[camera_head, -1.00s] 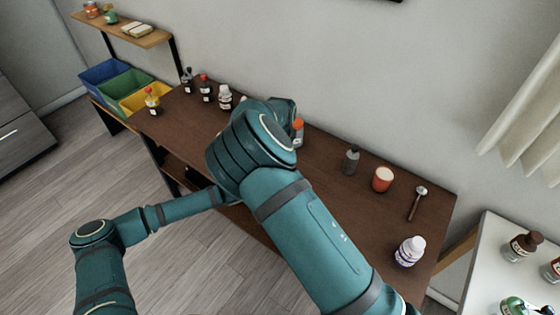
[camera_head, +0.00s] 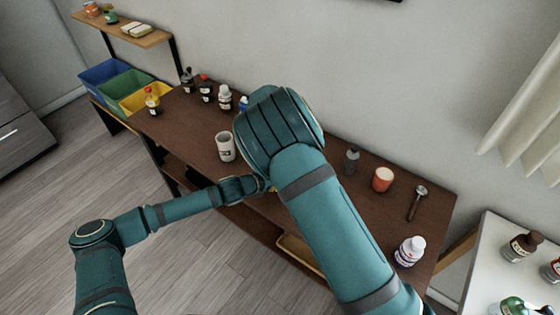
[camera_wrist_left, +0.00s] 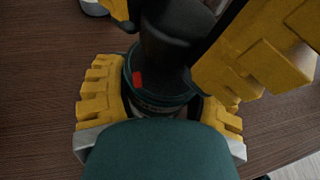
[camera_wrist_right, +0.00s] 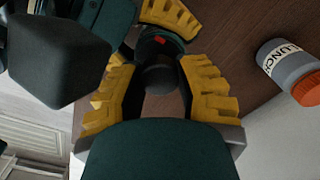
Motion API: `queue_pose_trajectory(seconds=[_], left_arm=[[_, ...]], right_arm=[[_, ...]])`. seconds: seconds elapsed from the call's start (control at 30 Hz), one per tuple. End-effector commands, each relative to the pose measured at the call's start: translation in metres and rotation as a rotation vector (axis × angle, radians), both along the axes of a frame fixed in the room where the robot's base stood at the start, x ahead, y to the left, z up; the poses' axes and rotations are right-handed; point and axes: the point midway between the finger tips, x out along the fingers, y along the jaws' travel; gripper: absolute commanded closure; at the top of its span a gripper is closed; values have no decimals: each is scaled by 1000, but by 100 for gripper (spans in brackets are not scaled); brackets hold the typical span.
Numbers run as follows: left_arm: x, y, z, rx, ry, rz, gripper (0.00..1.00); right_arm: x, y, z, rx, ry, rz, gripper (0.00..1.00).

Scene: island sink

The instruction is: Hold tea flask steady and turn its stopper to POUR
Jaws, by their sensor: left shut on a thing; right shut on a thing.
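The dark green tea flask (camera_wrist_left: 160,103) stands in the left wrist view with a red mark on its shoulder. My left gripper (camera_wrist_left: 160,112) is shut on the flask body, one yellow finger on each side. The black stopper (camera_wrist_right: 158,78) is on top of the flask. My right gripper (camera_wrist_right: 157,84) is shut on the stopper from above, and its yellow fingers also show at the upper right of the left wrist view. The red mark also shows beyond the stopper in the right wrist view. In the head view my right arm hides the flask. I cannot read any POUR marking.
A labelled white cup (camera_head: 226,147) stands left of my right wrist on the brown table (camera_head: 330,205).

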Motion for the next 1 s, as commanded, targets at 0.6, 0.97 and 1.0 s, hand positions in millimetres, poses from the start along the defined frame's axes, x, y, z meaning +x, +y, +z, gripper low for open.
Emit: queue_pose_trajectory(seconds=[0.6,0.97,1.0], left_arm=[[0,-1,2,-2,-4,-2,81],[0,-1,2,-2,-3,-3,81],[0,-1,2,-2,-3,-3,81]], right_arm=[[0,-1,-1,-2,2,-198,100],[0,-1,-1,-2,2,-199,58],[0,-1,-1,-2,2,-199,44]])
